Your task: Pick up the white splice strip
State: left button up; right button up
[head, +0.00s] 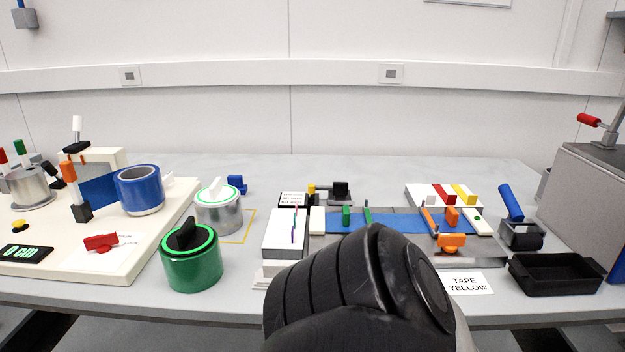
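A white holder (474,202) stands at the back right of the workbench. It carries a red strip (444,195) and a yellow strip (464,195). A pale piece (421,192) at its left end looks like the white splice strip, but it blends into the white holder and I cannot tell its edges. A blue tape (390,223) runs across a grey fixture in front of the holder. Neither gripper is in view. A dark link of my own arm fills the lower middle and hides part of the bench.
A black tray (555,273) and a label reading "TAPE YELLOW" (467,284) lie at the front right. A grey box (582,185) with a red-handled lever stands far right. Green (191,262) and silver (218,212) canisters stand left of centre.

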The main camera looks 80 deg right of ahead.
aim_at(431, 198)
jog(key=k, duration=1.45)
jog(key=z, duration=0.3)
